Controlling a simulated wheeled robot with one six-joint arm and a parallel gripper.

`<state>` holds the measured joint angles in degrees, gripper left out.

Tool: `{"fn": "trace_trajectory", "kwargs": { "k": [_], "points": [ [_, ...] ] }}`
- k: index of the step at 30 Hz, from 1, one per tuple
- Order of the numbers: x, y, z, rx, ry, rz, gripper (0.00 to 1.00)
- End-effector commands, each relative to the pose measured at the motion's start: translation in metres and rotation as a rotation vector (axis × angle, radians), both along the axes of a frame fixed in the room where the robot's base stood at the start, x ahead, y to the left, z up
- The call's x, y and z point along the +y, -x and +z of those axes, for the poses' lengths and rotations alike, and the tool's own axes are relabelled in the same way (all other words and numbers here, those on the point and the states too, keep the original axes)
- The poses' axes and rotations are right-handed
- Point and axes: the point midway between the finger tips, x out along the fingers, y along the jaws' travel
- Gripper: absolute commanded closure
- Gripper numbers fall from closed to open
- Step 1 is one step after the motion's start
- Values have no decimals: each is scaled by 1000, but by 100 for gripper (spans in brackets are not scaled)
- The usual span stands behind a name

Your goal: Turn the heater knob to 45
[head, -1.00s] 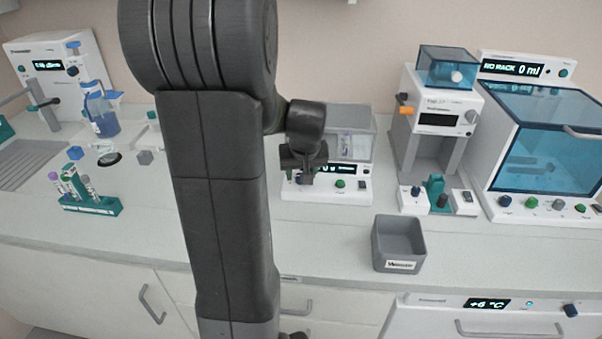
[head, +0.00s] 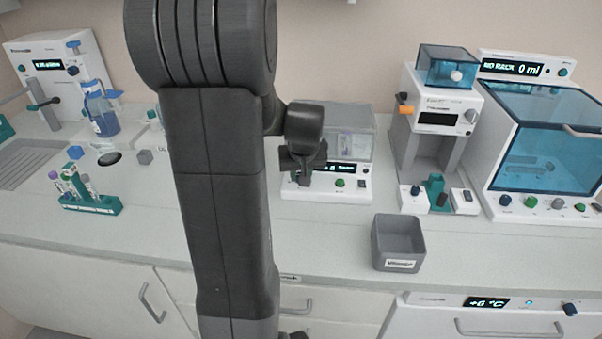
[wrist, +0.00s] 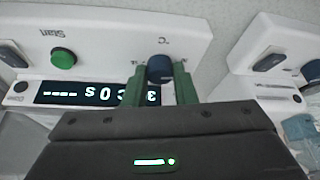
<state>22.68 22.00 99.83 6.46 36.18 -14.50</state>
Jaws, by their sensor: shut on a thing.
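The heater is a low white device with a clear lid, in the middle of the counter in the head view (head: 325,194). Its front panel (wrist: 105,30) appears upside down in the wrist view, with a dark blue knob (wrist: 160,66) beside a °C mark. My gripper (wrist: 160,78) is shut on this knob, one green finger on each side. The heater's display (wrist: 85,94) is partly covered by a finger and my gripper's body, so the full temperature cannot be read. In the head view my gripper (head: 303,177) hides the knob.
A grey open bin (head: 398,262) stands in front of the heater to the right. A white device with a blue box on top (head: 437,110) stands right of the heater. A green tube rack (head: 92,205) is at the left. The counter front is mostly clear.

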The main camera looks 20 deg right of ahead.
Motion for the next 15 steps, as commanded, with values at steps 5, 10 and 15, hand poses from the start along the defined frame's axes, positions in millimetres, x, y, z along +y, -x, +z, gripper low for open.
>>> {"fn": "trace_trajectory", "kwargs": {
  "k": [5, 10, 15],
  "points": [
    [1, 0, -1, -1, 1, -81, 98],
    [2, -1, -2, -1, 1, -206, 98],
    [3, -2, -3, -2, 2, -354, 98]
  ]
}}
